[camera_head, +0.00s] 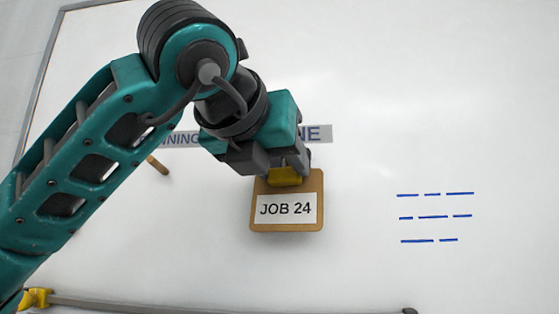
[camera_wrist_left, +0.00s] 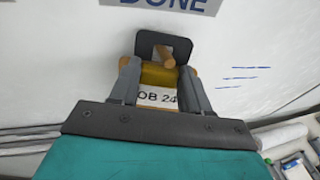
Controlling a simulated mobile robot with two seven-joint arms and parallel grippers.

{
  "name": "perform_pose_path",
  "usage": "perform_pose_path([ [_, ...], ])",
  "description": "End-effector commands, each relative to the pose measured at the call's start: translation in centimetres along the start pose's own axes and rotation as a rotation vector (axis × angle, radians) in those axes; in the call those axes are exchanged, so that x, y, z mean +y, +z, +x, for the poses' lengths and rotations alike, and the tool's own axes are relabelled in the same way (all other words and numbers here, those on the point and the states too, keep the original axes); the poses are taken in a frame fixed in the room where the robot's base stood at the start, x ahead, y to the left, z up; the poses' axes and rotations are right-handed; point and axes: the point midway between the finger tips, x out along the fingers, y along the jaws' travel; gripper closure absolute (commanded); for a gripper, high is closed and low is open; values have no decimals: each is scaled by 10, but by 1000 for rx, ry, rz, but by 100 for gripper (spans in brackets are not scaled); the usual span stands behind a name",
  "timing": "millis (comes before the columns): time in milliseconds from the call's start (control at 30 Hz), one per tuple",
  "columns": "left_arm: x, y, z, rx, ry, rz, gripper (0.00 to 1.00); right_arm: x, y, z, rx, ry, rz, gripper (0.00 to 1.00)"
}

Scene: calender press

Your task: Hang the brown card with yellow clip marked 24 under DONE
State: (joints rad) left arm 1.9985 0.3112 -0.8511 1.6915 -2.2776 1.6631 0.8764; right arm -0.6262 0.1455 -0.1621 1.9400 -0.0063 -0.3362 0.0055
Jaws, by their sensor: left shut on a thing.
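The brown card (camera_head: 257,222) with the white JOB 24 label (camera_head: 288,209) hangs upright from its yellow clip (camera_head: 285,177). My left gripper (camera_head: 274,165) is shut on the clip, in front of the board below the DONE sign (camera_head: 318,133), which the gripper partly hides. In the left wrist view the clip (camera_wrist_left: 159,76) sits between the fingers. A dark tab with an opening (camera_wrist_left: 181,46) rises above it, and a wooden peg (camera_wrist_left: 165,57) shows within that opening. I cannot tell how far the peg reaches through. My right gripper is not in view.
Another wooden peg (camera_head: 157,165) stands out from the whiteboard (camera_head: 460,110), below a sign ending in NNING (camera_head: 178,139). Blue lines (camera_head: 435,217) mark the board at right. A ledge (camera_head: 230,304) runs along the bottom, with a yellow thing (camera_head: 36,298) at its left.

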Motion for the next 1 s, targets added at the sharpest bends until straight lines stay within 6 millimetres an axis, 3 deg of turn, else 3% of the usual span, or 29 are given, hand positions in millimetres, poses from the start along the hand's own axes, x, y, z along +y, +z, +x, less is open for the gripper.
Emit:
perform_pose_path([
  [133, 0, 0, 0, 0, 0, 0, 82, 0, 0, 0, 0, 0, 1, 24],
  [167, 0, 0, 0, 0, 0, 0, 51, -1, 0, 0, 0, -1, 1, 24],
  [467, 0, 0, 0, 0, 0, 0, 24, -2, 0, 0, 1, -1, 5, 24],
  [767, 0, 0, -4, -1, 0, 0, 24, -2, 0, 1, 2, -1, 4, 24],
  [1000, 0, -1, -42, -6, 0, 1, 24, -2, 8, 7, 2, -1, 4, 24],
])
